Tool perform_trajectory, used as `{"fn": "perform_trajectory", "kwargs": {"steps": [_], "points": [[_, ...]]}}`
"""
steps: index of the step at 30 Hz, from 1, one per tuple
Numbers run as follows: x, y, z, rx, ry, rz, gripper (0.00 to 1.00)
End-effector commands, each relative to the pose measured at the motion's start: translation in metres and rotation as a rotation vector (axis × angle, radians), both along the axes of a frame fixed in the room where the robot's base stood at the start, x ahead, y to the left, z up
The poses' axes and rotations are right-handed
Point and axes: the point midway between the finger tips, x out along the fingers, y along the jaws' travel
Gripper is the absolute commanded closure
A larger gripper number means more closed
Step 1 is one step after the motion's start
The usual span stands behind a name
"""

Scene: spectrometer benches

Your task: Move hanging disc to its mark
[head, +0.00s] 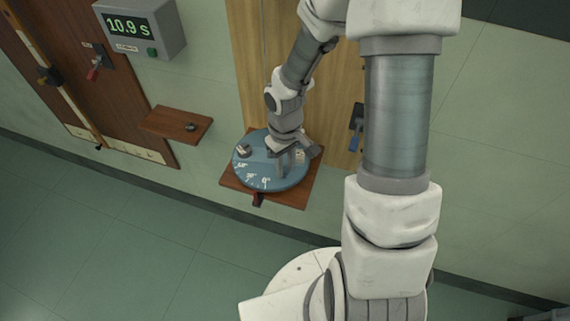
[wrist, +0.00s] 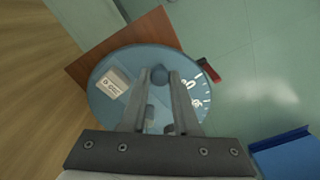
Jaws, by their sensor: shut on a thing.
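A round blue disc (head: 258,160) with white scale marks and figures along its near rim lies against a square brown board (head: 298,198). A red tab (head: 257,199) sticks out at the board's near edge, next to the scale; it also shows in the wrist view (wrist: 210,71). My gripper (head: 284,168) is over the right part of the disc. In the wrist view, my gripper (wrist: 160,77) has its two fingers on either side of a round blue-grey knob (wrist: 160,73) on the disc, shut on it. A pale label (wrist: 113,84) lies on the disc beside the fingers.
A timer box (head: 138,27) reads 10.9 s. A small brown shelf (head: 165,121) with a dark piece on it is left of the disc. A blue-handled fitting (head: 356,128) is right of the disc. Open floor (head: 150,260) lies below.

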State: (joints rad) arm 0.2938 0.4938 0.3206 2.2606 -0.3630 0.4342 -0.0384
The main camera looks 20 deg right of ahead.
Motion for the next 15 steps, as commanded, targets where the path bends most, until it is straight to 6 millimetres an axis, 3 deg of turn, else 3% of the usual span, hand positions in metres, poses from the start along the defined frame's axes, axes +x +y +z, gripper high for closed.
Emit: {"fn": "perform_trajectory", "kwargs": {"steps": [5, 15], "points": [[0.0, 0.001, -0.001, -0.001, -0.003, -0.014, 1.0], [-0.001, 0.016, 0.0, 0.0, -0.003, -0.201, 1.0]]}}
